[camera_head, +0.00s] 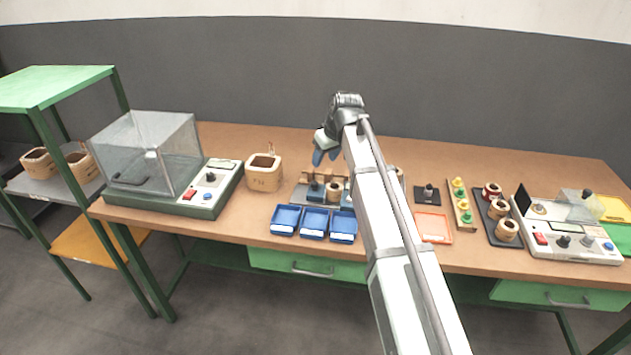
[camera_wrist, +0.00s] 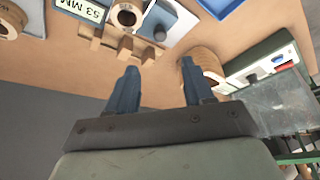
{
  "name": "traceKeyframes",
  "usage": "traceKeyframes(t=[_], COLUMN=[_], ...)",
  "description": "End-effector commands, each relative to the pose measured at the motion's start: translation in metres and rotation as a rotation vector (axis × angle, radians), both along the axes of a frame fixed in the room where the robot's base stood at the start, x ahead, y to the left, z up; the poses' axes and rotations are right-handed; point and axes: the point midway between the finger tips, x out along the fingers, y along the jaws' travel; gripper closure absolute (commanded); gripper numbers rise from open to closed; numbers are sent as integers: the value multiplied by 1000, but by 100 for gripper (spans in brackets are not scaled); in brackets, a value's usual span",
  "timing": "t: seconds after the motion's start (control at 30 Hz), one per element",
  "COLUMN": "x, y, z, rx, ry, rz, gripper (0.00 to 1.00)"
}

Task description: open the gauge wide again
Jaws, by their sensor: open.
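The gauge is cut off there. My gripper (camera_head: 325,156) is open and empty, above and behind the gauge. Its blue fingers (camera_wrist: 158,80) stand apart, touching nothing.
Three blue trays (camera_head: 314,235) stand in front of the gauge. A large wooden coil (camera_head: 264,172) and a tester with a clear hood (camera_head: 150,150) stand left. An orange tray (camera_head: 433,228), coloured plugs (camera_head: 460,200) and another tester (camera_head: 565,240) stand right. The rear bench is clear.

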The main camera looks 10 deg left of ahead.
Motion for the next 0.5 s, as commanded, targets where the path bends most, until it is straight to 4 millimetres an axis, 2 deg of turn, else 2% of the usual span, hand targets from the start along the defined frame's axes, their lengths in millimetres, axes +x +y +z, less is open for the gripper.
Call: traceKeyframes(t=[0.5], x=[23], y=[23], z=[-77], rx=[-1], ry=[0], rz=[-1], gripper=[48])
